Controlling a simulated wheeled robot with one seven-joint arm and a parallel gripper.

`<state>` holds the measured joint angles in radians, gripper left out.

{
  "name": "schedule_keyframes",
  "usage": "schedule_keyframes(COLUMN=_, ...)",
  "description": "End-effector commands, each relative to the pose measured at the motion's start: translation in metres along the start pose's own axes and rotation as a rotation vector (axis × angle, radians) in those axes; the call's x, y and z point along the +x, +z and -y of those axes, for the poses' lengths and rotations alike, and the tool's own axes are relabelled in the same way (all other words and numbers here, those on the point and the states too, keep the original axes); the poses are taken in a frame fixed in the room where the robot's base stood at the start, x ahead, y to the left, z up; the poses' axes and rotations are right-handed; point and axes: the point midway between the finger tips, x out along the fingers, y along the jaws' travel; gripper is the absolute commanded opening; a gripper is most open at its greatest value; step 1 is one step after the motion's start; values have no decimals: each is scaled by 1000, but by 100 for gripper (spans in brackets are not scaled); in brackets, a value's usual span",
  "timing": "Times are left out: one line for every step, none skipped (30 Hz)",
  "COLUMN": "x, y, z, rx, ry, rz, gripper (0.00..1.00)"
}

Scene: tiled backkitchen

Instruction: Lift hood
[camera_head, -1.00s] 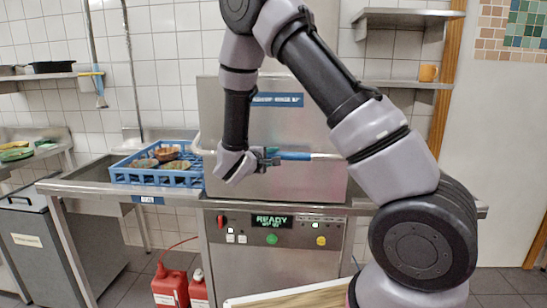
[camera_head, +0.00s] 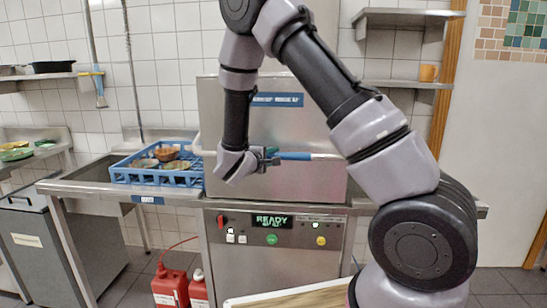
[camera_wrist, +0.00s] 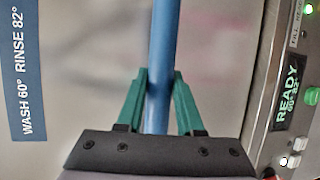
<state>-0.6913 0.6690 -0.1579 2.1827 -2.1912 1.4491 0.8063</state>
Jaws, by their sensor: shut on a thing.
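The hood (camera_head: 318,182) is a large steel box on the dishwasher, down against its base. A handle bar runs across its front, with a blue grip section (camera_head: 295,156). My gripper (camera_head: 270,156) is at this blue section. In the wrist view the two green fingers of my gripper (camera_wrist: 159,80) stand on either side of the blue bar (camera_wrist: 161,45) and are shut on it. My arm hides part of the hood's front and of the bar.
A blue rack (camera_head: 178,178) with several bowls stands on the steel side table at left. The control panel (camera_head: 275,228) below the hood reads READY. Shelves (camera_head: 400,84) hang at right, one with an orange mug (camera_head: 428,73).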

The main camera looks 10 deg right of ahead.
Motion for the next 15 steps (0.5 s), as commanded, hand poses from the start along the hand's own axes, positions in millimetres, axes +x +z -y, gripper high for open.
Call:
schedule_keyframes(x=0, y=0, z=0, rx=0, ry=-1, rz=-1, gripper=0)
schedule_keyframes(x=-1, y=0, z=0, rx=0, ry=-1, rz=0, gripper=0)
schedule_keyframes(x=-1, y=0, z=-1, rx=0, ry=-2, rz=-1, gripper=0)
schedule_keyframes(x=-1, y=0, z=-2, rx=0, ry=-3, rz=-1, gripper=0)
schedule_keyframes(x=-2, y=0, z=-3, rx=-1, ry=-5, rz=-1, gripper=0)
schedule_keyframes(x=-3, y=1, z=-5, rx=-1, ry=-7, rz=0, gripper=0)
schedule_keyframes(x=-4, y=1, z=-7, rx=-1, ry=-10, rz=-1, gripper=0)
schedule_keyframes(x=-5, y=2, z=-10, rx=-1, ry=-13, rz=-1, gripper=0)
schedule_keyframes(x=-7, y=2, z=-15, rx=-3, ry=-18, rz=-1, gripper=0)
schedule_keyframes(x=-9, y=3, z=-19, rx=-3, ry=-23, rz=-1, gripper=0)
schedule_keyframes(x=-11, y=4, z=-23, rx=-5, ry=-30, rz=-1, gripper=0)
schedule_keyframes(x=-14, y=5, z=-30, rx=-8, ry=-39, rz=-2, gripper=0)
schedule_keyframes(x=-16, y=6, z=-35, rx=-10, ry=-47, rz=-2, gripper=0)
schedule_keyframes(x=-19, y=7, z=-41, rx=-12, ry=-55, rz=-2, gripper=0)
schedule_keyframes(x=-22, y=8, z=-50, rx=-16, ry=-68, rz=-2, gripper=0)
